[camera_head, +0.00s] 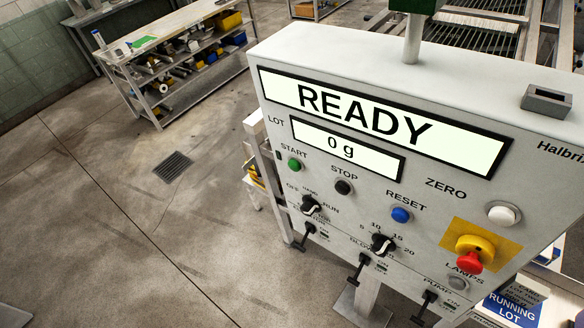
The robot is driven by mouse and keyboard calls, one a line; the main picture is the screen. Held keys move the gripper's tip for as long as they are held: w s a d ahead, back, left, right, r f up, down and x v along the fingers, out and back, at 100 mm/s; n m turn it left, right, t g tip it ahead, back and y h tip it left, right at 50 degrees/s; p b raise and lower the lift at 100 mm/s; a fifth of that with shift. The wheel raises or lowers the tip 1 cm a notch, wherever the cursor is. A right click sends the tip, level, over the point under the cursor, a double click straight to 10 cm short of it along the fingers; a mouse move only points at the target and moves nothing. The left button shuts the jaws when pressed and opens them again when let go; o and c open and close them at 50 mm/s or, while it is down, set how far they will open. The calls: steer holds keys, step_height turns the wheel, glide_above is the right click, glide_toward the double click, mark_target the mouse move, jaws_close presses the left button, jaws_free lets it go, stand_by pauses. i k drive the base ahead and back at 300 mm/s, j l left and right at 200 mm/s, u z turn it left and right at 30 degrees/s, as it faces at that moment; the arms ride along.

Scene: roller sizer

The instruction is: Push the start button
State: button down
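The start button (294,164) is a small green round button on the front of a light grey control panel (440,100), under the label START. It sits at the panel's left side, below the word LOT. The display (375,118) above reads READY, and a smaller display (346,148) reads 0 g. The dark stop button (344,187), the blue reset button (401,215) and the white zero button (503,214) lie to its right. My gripper is not in view, and nothing visible touches the start button.
A red knob on a yellow base (469,254) stands out at the panel's lower right. Two rotary knobs and several black toggles sit below the buttons. A shelved workbench (180,50) stands at the back left. The concrete floor (100,210) left of the panel is mostly clear.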

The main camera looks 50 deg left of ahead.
mark_target(293, 164)
steer(key=i+j, duration=0.15)
steer(key=i, duration=0.2)
steer(key=i+j, duration=0.15)
steer(key=i, duration=0.15)
steer(key=u, duration=1.75)
